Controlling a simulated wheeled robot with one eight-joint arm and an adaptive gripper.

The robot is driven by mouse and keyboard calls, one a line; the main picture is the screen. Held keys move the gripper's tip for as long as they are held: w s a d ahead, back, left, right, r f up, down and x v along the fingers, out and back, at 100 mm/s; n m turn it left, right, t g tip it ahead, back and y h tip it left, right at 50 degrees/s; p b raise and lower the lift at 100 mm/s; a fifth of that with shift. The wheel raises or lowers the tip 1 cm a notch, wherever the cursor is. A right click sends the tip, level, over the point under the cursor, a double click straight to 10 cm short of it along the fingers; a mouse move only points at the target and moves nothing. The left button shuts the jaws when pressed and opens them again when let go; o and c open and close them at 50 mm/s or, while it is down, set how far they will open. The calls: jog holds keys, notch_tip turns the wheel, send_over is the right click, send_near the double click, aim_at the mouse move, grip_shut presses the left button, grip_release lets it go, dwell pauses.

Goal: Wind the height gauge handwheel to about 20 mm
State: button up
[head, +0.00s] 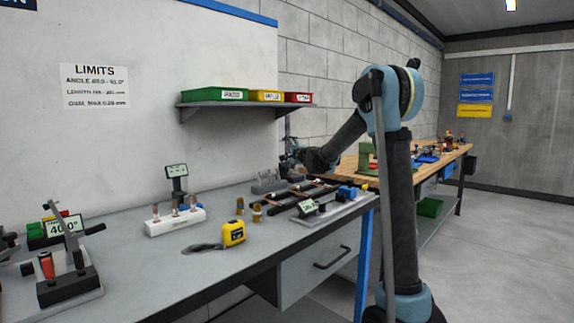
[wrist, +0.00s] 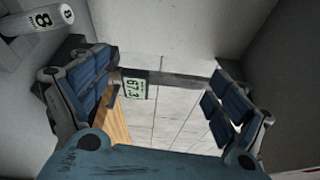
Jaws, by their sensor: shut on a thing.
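The slim upright column of what looks like the height gauge (head: 288,128) stands at the back of the grey bench, below the right end of the shelf. My gripper (head: 291,158) is right at it, reaching over from the right. In the wrist view, the blue-padded fingers of my gripper (wrist: 168,88) stand wide apart on either side of a dark bar (wrist: 185,79). A small green-lit display (wrist: 134,85) by the bar shows sideways digits, perhaps 67.3. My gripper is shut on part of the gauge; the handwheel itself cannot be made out.
Copper tubes on a dark fixture (head: 305,190) lie near my arm. A yellow tape measure (head: 233,233), a white block with copper pieces (head: 175,221) and an angle gauge (head: 68,284) stand further left. A shelf (head: 245,104) with coloured bins hangs above. The bench front is mostly clear.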

jog(key=s+r, duration=0.1)
jog(key=s, duration=0.1)
jog(key=s+r, duration=0.2)
jog(key=shift+s+a, duration=0.1)
jog(key=c, duration=0.4)
jog(key=w+f, duration=0.4)
jog(key=f, duration=0.1)
jog(key=s+d+r, duration=0.3)
jog(key=s+d, duration=0.2)
jog(key=s, duration=0.2)
jog(key=s+d+r, duration=0.4)
jog(key=s+d, duration=0.2)
jog(key=s, duration=0.2)
jog(key=shift+r, duration=0.3)
dwell(0.5)
jog(key=shift+s, duration=0.1)
